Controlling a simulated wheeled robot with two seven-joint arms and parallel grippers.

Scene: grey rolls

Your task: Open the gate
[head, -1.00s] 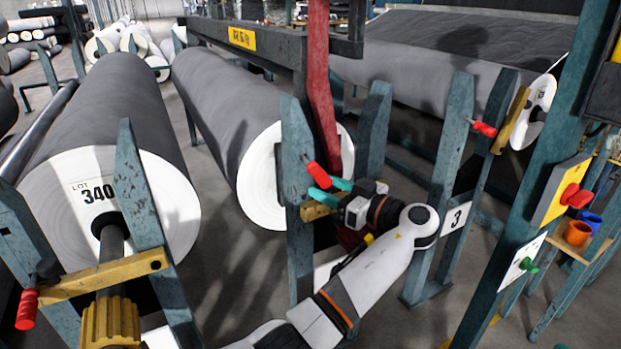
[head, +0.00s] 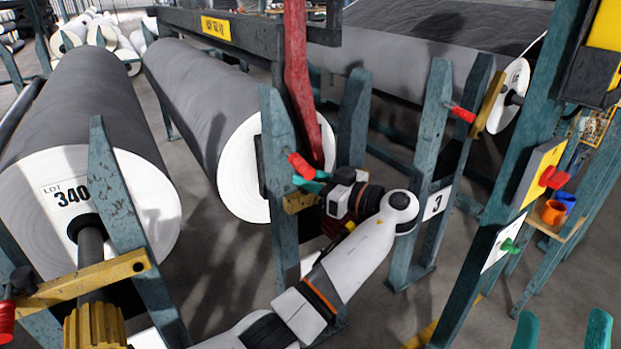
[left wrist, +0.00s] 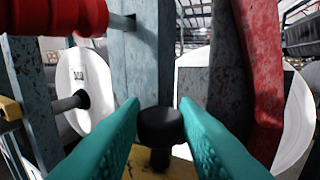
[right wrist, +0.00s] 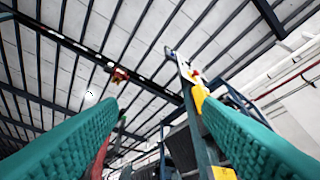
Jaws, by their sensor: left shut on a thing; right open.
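A short yellow bar, which looks like the gate (head: 297,202), sits on the middle blue-green post (head: 279,235) in front of the grey roll; its far part is hidden behind my gripper. A red handle (head: 300,165) points out of the post above it. My left gripper (head: 318,182) is at this bar, shut on a black knob (left wrist: 160,127) that stands between its teal fingers in the left wrist view. The yellow bar (left wrist: 155,168) shows below the knob, and the red handle (left wrist: 60,17) with its metal pin at upper left. My right gripper (head: 563,335) is open and empty at the lower right.
A roll marked LOT 340 (head: 75,110) lies left, its shaft behind a level yellow bar (head: 85,285). A red strap-like beam (head: 300,80) hangs close to my left gripper. Post 3 (head: 433,180) and a panel post (head: 520,150) stand right.

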